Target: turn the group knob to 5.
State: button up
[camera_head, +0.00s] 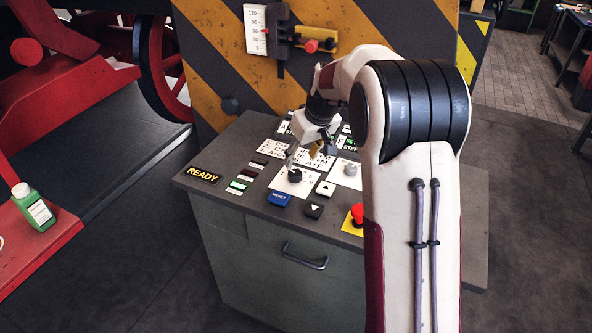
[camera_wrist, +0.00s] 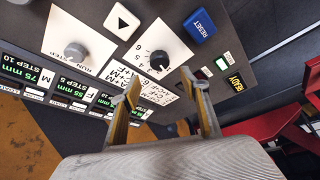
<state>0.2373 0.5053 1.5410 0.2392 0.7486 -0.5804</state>
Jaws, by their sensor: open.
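The group knob is a small dark knob (camera_head: 294,176) on a white plate near the front of the panel. In the wrist view the knob (camera_wrist: 160,62) sits beside the printed digits 4, 5 and 6; its pointer direction is too small to read. My gripper (camera_head: 303,150) is over the panel, just behind the knob in the head view. In the wrist view its two fingers (camera_wrist: 163,78) are apart, with the knob just beyond and between their tips. Nothing is held. I cannot tell whether a finger touches the knob.
A grey RUN/STEP knob (camera_wrist: 76,53) stands on the neighbouring plate. A blue RESET button (camera_head: 279,199), arrow buttons (camera_head: 326,188) and a red mushroom button (camera_head: 357,213) lie close by. A READY lamp (camera_head: 203,174) is at the panel's left. A striped wall (camera_head: 230,70) rises behind.

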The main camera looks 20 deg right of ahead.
aim_at(295, 173)
jog(key=shift+f, duration=0.1)
dwell(0.3)
jog(key=shift+x, duration=3.8)
jog(key=shift+s, duration=0.1)
jog(key=c, duration=1.1)
